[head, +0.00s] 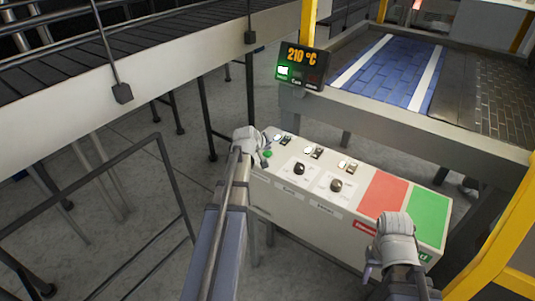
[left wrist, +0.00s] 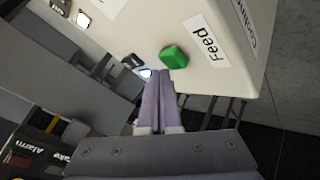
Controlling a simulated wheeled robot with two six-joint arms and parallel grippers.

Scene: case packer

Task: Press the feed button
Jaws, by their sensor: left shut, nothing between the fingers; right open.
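The green feed button (left wrist: 174,57) sits on the pale control panel, beside a white "Feed" label (left wrist: 207,41). It also shows in the head view as a small green spot (head: 268,153) at the panel's left end. My left gripper (left wrist: 161,76) is shut and empty. Its fingertips appear just short of the button, slightly to its left in the left wrist view; I cannot tell if they touch. In the head view my left gripper (head: 262,160) is at the panel's left end. My right gripper (head: 396,238) is open near the panel's front right.
The control panel (head: 290,192) has two black knobs, several small switches, and a red plate (head: 384,192) and green plate (head: 427,215). A display (head: 303,66) reads 210 °C. A conveyor (head: 150,60) runs behind left; a railing stands at left. Yellow posts are at right.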

